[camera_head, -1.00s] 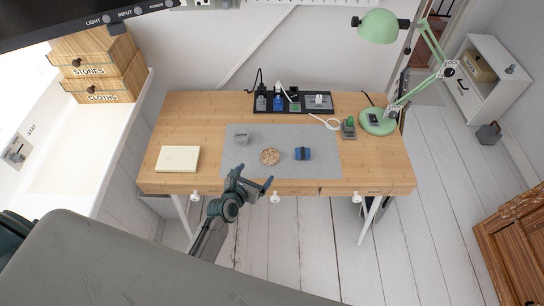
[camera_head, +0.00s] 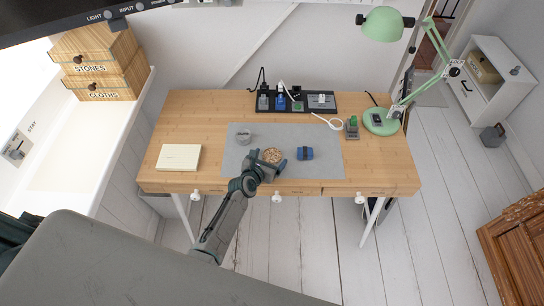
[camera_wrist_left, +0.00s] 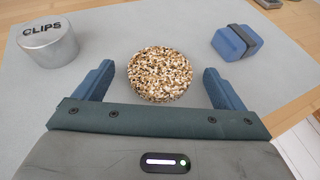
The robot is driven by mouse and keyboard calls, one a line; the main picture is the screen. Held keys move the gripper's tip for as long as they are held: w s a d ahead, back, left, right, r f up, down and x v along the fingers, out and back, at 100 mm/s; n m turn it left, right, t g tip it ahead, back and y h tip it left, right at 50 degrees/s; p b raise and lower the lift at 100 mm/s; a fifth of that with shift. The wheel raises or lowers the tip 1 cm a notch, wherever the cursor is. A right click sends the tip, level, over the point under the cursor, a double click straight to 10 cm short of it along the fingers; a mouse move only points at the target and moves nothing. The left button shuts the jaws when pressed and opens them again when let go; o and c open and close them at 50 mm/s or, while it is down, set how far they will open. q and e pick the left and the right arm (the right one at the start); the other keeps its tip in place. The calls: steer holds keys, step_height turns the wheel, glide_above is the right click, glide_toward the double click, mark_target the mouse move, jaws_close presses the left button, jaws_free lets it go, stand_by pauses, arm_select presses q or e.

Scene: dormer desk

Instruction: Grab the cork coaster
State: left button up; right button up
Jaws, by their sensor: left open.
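The cork coaster (camera_head: 272,156) is a round, speckled brown disc lying on the grey mat (camera_head: 238,166) on the desk. In the left wrist view the coaster (camera_wrist_left: 160,74) lies flat, between and just ahead of the two fingertips. My left gripper (camera_head: 270,165) is open, at the near edge of the coaster, with nothing between its fingers in its grip; it also shows in the left wrist view (camera_wrist_left: 158,80). In the head view the gripper covers part of the coaster's near side. My right gripper is not in view.
A round metal clips tin (camera_wrist_left: 48,46) stands left of the coaster, and a blue block with a dark band (camera_wrist_left: 237,41) lies to its right. A notepad (camera_head: 178,157) lies on the desk's left. A black tray (camera_head: 294,101) and green lamp (camera_head: 380,122) stand at the back.

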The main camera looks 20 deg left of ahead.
arm_select(q)
steer(key=shift+s+r, duration=0.1)
steer(key=shift+c, duration=1.3)
steer(key=c, duration=0.8)
